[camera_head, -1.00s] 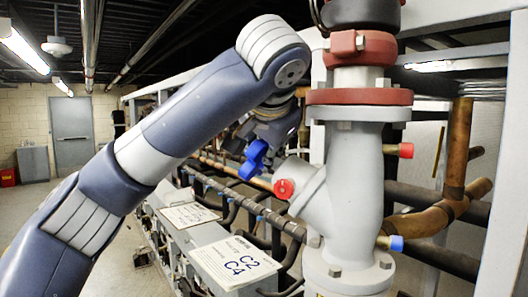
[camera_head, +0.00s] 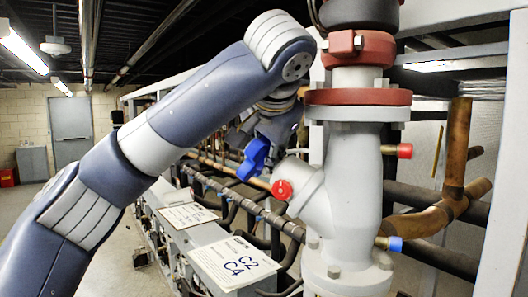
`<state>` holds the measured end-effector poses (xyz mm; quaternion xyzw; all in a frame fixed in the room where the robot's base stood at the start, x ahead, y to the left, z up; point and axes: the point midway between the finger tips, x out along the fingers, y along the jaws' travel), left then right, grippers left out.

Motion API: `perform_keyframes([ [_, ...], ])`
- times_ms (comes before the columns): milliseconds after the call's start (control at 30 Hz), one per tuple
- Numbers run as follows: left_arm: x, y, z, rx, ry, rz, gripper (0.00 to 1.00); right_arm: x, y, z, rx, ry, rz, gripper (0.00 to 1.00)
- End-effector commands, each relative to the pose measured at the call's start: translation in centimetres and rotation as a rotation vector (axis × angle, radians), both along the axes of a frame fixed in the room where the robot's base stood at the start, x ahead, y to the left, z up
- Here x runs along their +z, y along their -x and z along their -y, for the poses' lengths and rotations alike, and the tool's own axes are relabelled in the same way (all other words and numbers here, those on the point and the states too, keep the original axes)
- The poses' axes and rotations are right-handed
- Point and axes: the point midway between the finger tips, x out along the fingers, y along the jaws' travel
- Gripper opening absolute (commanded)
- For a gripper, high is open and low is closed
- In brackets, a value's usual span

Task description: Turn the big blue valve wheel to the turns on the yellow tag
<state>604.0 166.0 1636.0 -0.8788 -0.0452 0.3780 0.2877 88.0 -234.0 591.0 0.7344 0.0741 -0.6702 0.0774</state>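The blue valve wheel (camera_head: 254,160) is seen nearly edge-on at the left of the grey valve body (camera_head: 343,195). Its upper part is partly hidden by my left gripper (camera_head: 264,141). My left arm comes in from the left and bends down at the wrist, so the gripper is right at the wheel and overlaps it in view. The fingertips are dark and small; I cannot tell whether they close on the wheel's rim. The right gripper is not in view. I see no readable yellow tag.
A red cap (camera_head: 282,190) sits on the valve body near the wheel. Dark and copper pipes (camera_head: 436,218) run behind and right. White signs, one marked C2 C4 (camera_head: 235,262), lie on the grey units below. A grey door (camera_head: 72,133) stands far left.

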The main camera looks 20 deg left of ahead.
Motion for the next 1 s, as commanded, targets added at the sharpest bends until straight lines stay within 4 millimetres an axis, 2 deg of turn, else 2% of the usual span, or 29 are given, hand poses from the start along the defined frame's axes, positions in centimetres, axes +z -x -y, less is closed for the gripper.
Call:
perform_keyframes([
  [267,1.2,1.2,0.5,0.0,-0.003,0.003,0.27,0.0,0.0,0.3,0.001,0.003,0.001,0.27],
  [700,6.3,6.8,2.9,0.001,-0.002,0.003,0.27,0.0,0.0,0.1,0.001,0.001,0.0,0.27],
  [1000,7.6,8.4,3.6,0.0,0.0,0.0,0.27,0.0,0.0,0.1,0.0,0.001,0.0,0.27],
])
